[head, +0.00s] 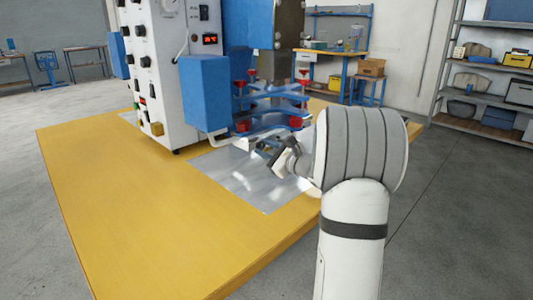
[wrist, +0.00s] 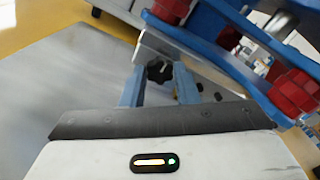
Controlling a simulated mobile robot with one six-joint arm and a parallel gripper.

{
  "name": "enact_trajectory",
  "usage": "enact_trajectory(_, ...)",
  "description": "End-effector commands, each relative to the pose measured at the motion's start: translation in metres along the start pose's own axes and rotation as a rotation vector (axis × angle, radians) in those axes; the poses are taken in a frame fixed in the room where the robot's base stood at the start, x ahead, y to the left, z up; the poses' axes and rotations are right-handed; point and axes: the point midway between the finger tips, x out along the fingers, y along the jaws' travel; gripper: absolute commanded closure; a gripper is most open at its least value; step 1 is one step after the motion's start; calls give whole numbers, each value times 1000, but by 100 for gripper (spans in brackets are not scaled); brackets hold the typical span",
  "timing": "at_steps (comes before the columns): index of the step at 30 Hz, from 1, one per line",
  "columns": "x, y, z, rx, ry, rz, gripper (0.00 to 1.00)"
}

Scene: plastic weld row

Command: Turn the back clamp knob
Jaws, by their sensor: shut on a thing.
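In the wrist view a black lobed clamp knob (wrist: 159,71) sits at the edge of a pale metal bracket (wrist: 146,47). My gripper (wrist: 158,78) has its two blue fingers on either side of this knob and is shut on it. In the head view my gripper (head: 272,150) is low in front of the blue press frame, over the metal plate; the knob is too small and covered to make out there. Small dark parts lie right of the fingers in the wrist view; I cannot tell whether one is another knob.
The blue frame (head: 262,110) with red knobs (head: 295,121) stands close above and beside my gripper; its red knobs (wrist: 293,92) fill the wrist view's right side. A white control cabinet (head: 165,70) stands behind left. The yellow table (head: 110,190) and metal plate (head: 245,180) are clear in front.

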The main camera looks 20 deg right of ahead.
Motion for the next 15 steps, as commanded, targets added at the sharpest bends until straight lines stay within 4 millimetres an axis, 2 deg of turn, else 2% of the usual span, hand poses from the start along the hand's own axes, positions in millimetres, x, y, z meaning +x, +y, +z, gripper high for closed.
enact_trajectory(11, 0, 0, 0, -3, 1, 1, 95)
enact_trajectory(12, 0, 0, 0, -3, 1, 1, 69)
enact_trajectory(15, 0, 0, 0, -3, 0, 1, 61)
